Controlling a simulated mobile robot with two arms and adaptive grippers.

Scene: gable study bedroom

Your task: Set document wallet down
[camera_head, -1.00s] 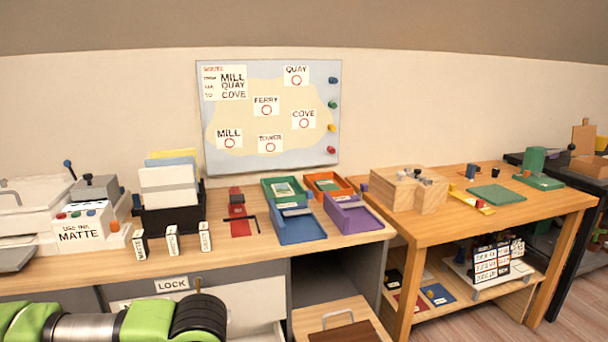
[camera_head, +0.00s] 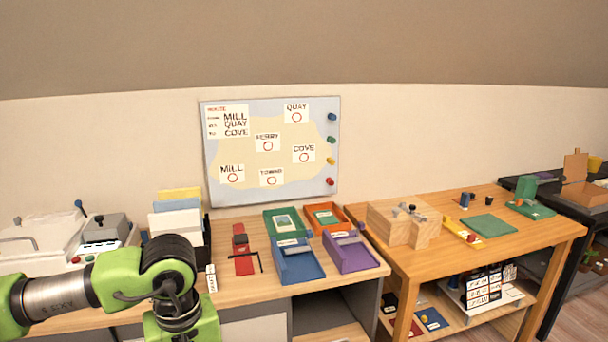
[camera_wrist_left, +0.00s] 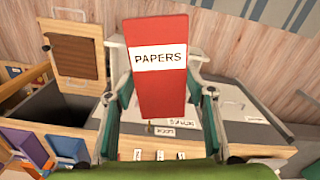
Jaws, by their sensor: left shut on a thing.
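The document wallet (camera_wrist_left: 159,88) is a red upright slab with a white label reading PAPERS, seen in the left wrist view. My left gripper (camera_wrist_left: 160,100) has a finger on each side of it and is shut on it. Below and behind the wallet, the desk's drawer fronts and a LOCK label show in that view. In the head view my left arm reaches in from the lower left, in front of the desk; its gripper and the wallet are out of that picture. My right gripper is in neither current view.
On the desk (camera_head: 267,215) are green, orange, blue (camera_head: 297,262) and purple (camera_head: 350,254) trays, a red tool (camera_head: 242,250) and a file holder. A wooden workbench (camera_head: 440,261) stands to the right with blocks and a green mat. A map board (camera_head: 270,150) hangs behind.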

